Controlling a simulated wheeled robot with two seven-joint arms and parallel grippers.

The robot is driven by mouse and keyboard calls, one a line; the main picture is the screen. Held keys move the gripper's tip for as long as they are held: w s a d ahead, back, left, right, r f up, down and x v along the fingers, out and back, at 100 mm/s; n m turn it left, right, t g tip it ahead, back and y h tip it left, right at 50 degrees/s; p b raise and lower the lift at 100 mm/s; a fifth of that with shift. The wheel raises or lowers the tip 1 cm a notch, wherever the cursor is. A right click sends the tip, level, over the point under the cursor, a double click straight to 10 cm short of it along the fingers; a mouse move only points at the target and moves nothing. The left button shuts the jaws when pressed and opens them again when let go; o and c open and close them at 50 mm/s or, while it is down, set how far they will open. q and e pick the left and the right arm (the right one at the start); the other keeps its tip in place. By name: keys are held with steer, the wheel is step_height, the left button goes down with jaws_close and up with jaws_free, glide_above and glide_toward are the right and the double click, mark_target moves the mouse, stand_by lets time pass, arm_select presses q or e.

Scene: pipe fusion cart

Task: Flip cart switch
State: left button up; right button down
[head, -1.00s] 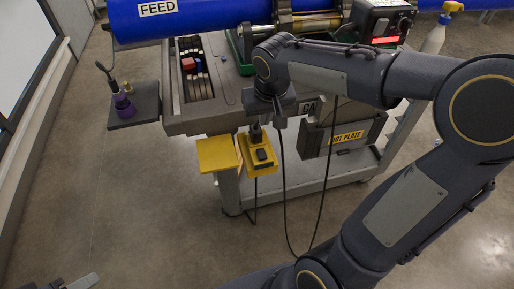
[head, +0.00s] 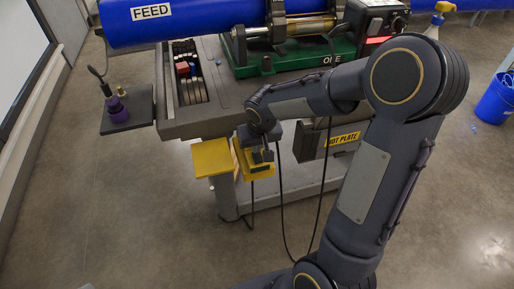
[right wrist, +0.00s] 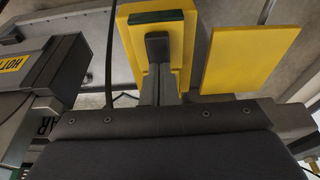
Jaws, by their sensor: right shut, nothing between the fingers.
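The cart's yellow switch box (head: 241,160) hangs below the front edge of the cart (head: 205,122), beside a yellow plate (head: 211,158). My right gripper (head: 263,156) is shut and empty, in front of the box and over its face. In the right wrist view the shut fingers (right wrist: 158,58) reach up onto the yellow box (right wrist: 132,45). A dark green strip (right wrist: 156,16) shows just beyond the fingertips. The switch itself is hidden by the fingers, and I cannot tell whether they touch it. My left gripper is not in view.
The yellow plate stands close beside the box in the right wrist view (right wrist: 250,58). A hot plate holder (head: 312,142) and hanging black cables (head: 281,205) are close by. A blue pipe (head: 200,20) lies above the cart. The floor at left is clear.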

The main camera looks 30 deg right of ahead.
steer(key=shift+f, duration=0.35)
steer(key=shift+w+p, duration=0.1)
steer(key=shift+p, duration=0.45)
steer(key=shift+f, duration=0.2)
steer(key=shift+s+a+r+b, duration=0.15)
steer(key=shift+s+b, duration=0.35)
steer(key=shift+s, duration=0.3)
